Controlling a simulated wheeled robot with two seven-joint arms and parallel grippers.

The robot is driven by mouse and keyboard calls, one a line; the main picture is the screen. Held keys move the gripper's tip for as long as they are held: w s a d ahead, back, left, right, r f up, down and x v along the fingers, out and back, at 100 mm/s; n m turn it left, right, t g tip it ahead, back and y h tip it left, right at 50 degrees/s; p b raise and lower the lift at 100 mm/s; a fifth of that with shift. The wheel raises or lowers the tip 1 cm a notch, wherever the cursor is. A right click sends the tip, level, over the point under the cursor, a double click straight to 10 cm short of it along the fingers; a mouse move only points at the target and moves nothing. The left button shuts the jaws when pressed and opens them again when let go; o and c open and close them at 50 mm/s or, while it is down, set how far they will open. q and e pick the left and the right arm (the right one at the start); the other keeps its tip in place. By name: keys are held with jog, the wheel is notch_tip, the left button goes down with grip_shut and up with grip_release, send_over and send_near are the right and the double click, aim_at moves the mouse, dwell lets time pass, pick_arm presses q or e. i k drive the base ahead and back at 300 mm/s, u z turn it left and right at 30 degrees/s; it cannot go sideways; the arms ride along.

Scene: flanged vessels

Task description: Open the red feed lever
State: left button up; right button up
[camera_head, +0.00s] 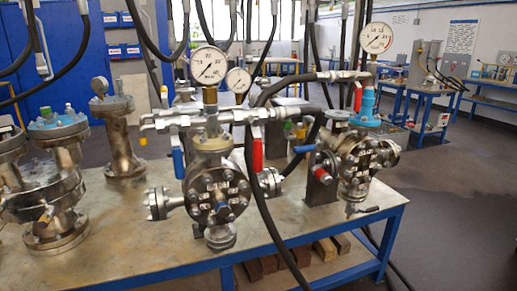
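A red lever (257,153) hangs nearly straight down from the horizontal metal piping (215,117), just right of the central flanged vessel (217,188). A blue lever (178,162) hangs from the same piping on the left. A second, smaller red lever (357,97) hangs beside the right vessel (357,165), below the right gauge. No label shows which red lever is the feed lever. Neither of my grippers is in view, and nothing touches the levers. A black hose (250,185) passes close beside the central red lever.
The vessels stand on a metal-topped table (135,245) with a blue frame. Pressure gauges (209,65) rise above the piping. More flanged vessels (55,180) crowd the left. Black hoses hang from above. A red knob (321,174) sits between the vessels. Open floor (450,205) lies right.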

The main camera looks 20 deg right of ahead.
aim_at(257, 145)
jog(key=u, duration=1.35)
jog(key=i, duration=1.65)
jog(key=z, duration=3.15)
